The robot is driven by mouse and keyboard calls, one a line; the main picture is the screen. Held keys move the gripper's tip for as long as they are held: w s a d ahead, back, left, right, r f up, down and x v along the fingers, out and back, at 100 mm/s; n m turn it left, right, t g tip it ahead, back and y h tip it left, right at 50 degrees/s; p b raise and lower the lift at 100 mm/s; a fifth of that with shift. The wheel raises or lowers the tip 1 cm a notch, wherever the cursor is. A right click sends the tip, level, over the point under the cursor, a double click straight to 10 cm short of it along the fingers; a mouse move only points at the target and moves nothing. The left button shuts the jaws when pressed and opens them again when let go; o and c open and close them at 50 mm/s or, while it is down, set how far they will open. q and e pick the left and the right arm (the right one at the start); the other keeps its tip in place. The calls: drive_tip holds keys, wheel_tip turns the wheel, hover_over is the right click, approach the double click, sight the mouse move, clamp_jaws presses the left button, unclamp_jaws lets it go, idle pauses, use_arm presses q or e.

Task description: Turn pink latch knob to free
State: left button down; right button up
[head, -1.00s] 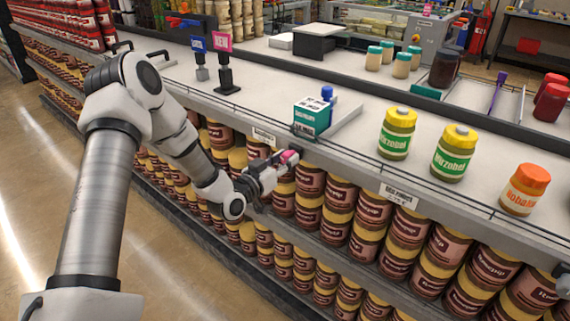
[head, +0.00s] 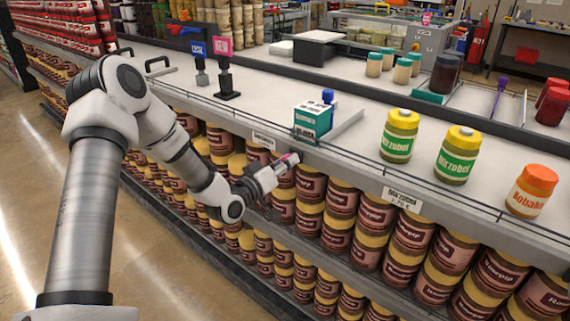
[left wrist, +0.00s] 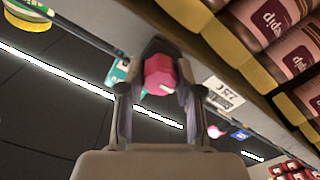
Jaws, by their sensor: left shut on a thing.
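The pink latch knob (head: 291,158) is at the front edge of the shelf top, just below the teal-and-white box. In the head view it is mostly covered by my left gripper (head: 284,164). In the left wrist view the pink knob (left wrist: 160,75) sits between the two fingers of my left gripper (left wrist: 160,88), which is shut on it. A dark mount shows behind the knob there. The knob's exact angle cannot be told. My right gripper is not in view.
The teal-and-white box (head: 312,120) stands on the shelf top (head: 350,155) just behind the knob. Yellow-lidded jars (head: 399,135) stand to the right. Rows of brown jars (head: 341,197) fill the shelf below the gripper. A thin rail runs along the front edge.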

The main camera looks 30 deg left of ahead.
use_arm(q)
drive_tip(key=shift+s+d+f, duration=0.1)
drive_tip(key=shift+f, duration=0.1)
drive_tip(key=c, duration=0.8)
unclamp_jaws()
drive_tip(key=shift+o, duration=0.2)
drive_tip(key=shift+r, duration=0.1)
drive_tip(key=s, duration=0.7)
drive_tip(key=shift+s+a, duration=0.15)
drive_tip(key=shift+a, duration=0.1)
